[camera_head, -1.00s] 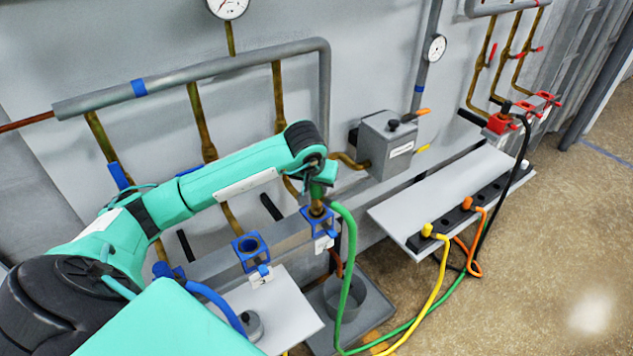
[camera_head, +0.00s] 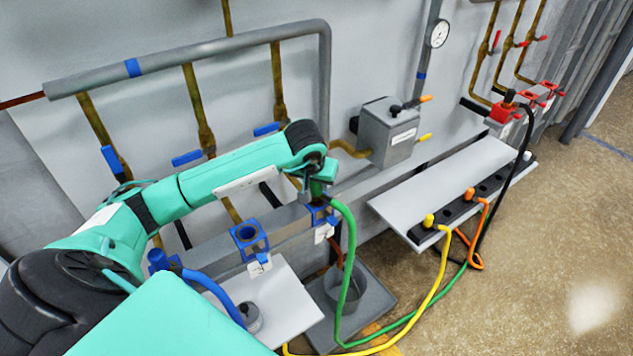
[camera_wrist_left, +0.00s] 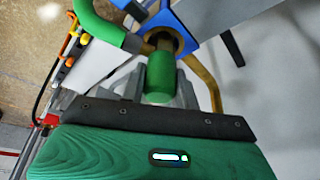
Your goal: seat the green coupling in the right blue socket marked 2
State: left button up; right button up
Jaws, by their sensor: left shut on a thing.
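The green coupling (camera_head: 317,187) is in my left gripper (camera_head: 316,176), upright at the right blue socket (camera_head: 321,217). In the left wrist view the green coupling (camera_wrist_left: 161,76) shows between the grey fingers, its brass end at the round opening of the blue socket (camera_wrist_left: 184,27). I cannot tell how deep the brass end sits. A white tag hangs on the socket's front; its mark is too small to read. The green hose (camera_head: 351,260) runs from the coupling down to the floor. My right gripper is not in view.
The middle blue socket (camera_head: 248,236) is empty. A blue coupling (camera_head: 158,260) with a blue hose stands to its left. A grey shelf (camera_head: 445,185) with yellow and orange couplings is at right.

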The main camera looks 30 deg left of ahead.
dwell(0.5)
pick_arm(q)
jog(key=shift+f+b, duration=0.3)
jog(key=shift+b, duration=0.15)
jog(key=o, duration=1.2)
jog(key=shift+o, duration=0.2)
jog(key=p+v, duration=0.6)
jog(key=v, duration=0.8)
jog(key=shift+s+f, duration=0.1)
jog(key=shift+f, duration=0.05)
